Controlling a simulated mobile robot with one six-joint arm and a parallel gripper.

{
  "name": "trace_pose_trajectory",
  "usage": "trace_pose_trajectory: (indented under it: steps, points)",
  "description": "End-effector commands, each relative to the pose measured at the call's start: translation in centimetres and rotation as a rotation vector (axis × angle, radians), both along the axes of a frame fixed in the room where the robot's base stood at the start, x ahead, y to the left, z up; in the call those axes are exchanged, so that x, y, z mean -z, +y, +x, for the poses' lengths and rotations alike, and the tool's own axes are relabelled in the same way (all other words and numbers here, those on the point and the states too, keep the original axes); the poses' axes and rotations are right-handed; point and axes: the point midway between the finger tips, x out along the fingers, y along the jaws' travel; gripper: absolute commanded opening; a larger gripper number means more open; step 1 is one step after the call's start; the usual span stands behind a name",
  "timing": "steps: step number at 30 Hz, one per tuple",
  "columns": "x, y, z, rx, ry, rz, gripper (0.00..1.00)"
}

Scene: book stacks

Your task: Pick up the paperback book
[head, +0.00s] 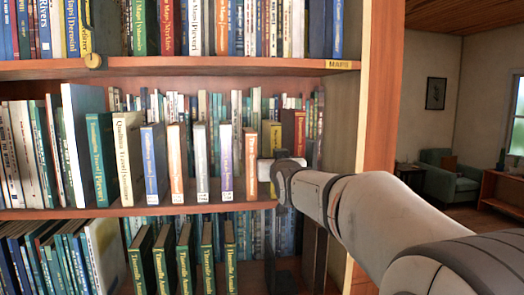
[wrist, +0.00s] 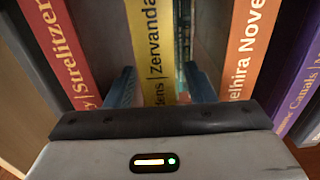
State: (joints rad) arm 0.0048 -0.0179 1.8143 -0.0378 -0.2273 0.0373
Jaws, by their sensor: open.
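My gripper (head: 266,170) is at the middle shelf, in front of the books at its right end. In the wrist view my gripper (wrist: 160,84) is open, with one blue finger on each side of a yellow book (wrist: 152,40) lettered "Zervanda". The yellow book stands upright between the fingers, nearer the left one; I cannot tell whether either touches it. The yellow book also shows in the head view (head: 271,132), its lower part hidden by my gripper. The frames do not show for sure which book is the paperback.
In the wrist view, a red book (wrist: 62,45) stands left of the yellow one, and an orange book (wrist: 246,45) right of it. A purple book (wrist: 297,90) is farther right. In the head view, the shelf above (head: 210,66) and the wooden side panel (head: 378,110) bound the space.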

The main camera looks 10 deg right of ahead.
Motion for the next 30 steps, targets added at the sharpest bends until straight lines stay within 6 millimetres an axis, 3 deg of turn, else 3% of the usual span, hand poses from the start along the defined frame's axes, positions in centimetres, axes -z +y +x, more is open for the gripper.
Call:
trace_pose_trajectory:
  steps: [5,13,30]
  points:
    - [-0.1,0.0,1.8,0.000,0.003,-0.001,0.49]
    - [0.1,-0.1,2.1,0.001,0.001,-0.001,0.49]
    - [0.0,-0.1,2.0,0.002,0.002,0.000,0.03]
